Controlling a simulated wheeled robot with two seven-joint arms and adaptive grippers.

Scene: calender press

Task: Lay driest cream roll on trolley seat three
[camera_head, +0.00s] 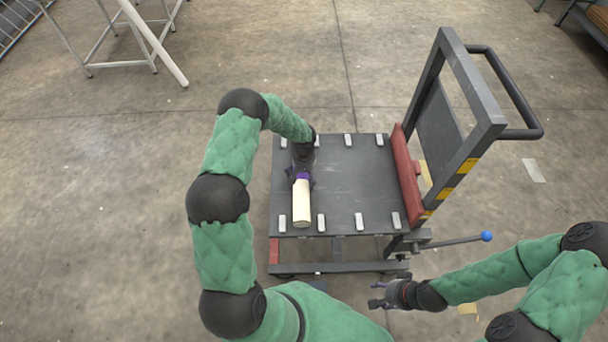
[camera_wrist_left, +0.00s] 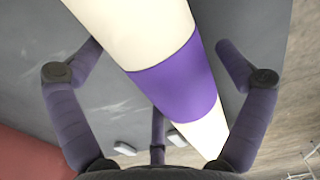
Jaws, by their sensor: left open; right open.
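A cream roll (camera_head: 302,205) with a purple band lies on the trolley's dark deck (camera_head: 350,190), near its left end, between white seat blocks. My left gripper (camera_head: 302,172) is open over the roll's far part, at the purple band. In the left wrist view the open fingers (camera_wrist_left: 160,95) stand either side of the roll (camera_wrist_left: 175,75), with gaps between fingers and roll. My right gripper (camera_head: 378,294) is open and empty, in front of the trolley and apart from it. I cannot read any dryness mark or seat number.
White blocks line the deck's near and far edges; one is the near block (camera_head: 359,222). A red bar (camera_head: 406,175) and an upright handle frame (camera_head: 470,90) close the deck's right end. A lever with a blue knob (camera_head: 486,236) sticks out at the right.

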